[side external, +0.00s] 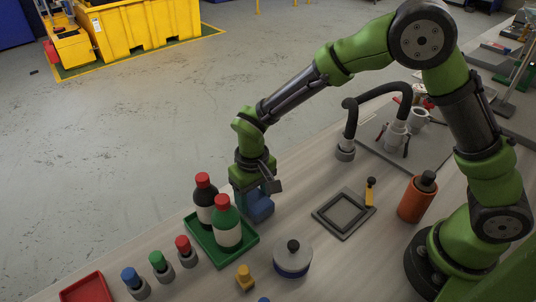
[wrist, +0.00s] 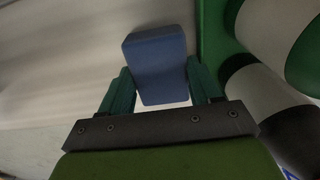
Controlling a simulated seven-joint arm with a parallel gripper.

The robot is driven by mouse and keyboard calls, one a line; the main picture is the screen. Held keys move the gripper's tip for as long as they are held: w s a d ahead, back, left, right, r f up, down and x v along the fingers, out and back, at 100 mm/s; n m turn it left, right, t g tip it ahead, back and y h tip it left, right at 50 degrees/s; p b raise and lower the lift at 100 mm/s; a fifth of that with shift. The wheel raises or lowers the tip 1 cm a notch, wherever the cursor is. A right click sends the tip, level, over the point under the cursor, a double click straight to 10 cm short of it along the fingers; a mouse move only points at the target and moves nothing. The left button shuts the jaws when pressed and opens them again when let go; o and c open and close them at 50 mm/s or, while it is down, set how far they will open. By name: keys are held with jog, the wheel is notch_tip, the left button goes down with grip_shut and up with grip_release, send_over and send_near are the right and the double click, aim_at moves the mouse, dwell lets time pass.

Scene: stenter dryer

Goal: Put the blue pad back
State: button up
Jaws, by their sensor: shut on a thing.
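The blue pad (side external: 260,207) is a blue block held in my gripper (side external: 254,190), beside the green tray at the table's far edge. In the wrist view the pad (wrist: 158,65) sits between the two teal fingers of my gripper (wrist: 155,85), which are shut on its sides. In the side view the arm partly covers the pad. I cannot tell whether its underside touches the table. A grey square frame (side external: 343,214) with a raised rim lies flat to the right of the pad; its inside looks empty.
The green tray (side external: 232,257) with a black bottle (side external: 205,195) and a green bottle (side external: 227,225) stands close left of my gripper. A round lidded pot (side external: 293,259), a yellow piece (side external: 245,277) and an orange bottle (side external: 414,200) stand nearby. Bare table lies between pad and frame.

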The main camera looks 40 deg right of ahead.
aim_at(255, 198)
jog(key=shift+f, duration=0.1)
jog(key=o, duration=0.7)
jog(key=shift+o, duration=0.2)
notch_tip(255, 198, up, 12)
jog(key=s+d+r+m+t+y, duration=0.25)
jog(key=s+d+r, duration=0.35)
jog(key=d+r, duration=0.3)
jog(key=s+d+r+m+t, duration=0.1)
jog(key=s+d+t, duration=0.3)
jog(key=s+d, duration=0.3)
jog(key=shift+s+r+t, duration=0.35)
jog(key=shift+s+r, duration=0.05)
jog(key=shift+s, duration=0.85)
jog(key=shift+m+h, duration=0.25)
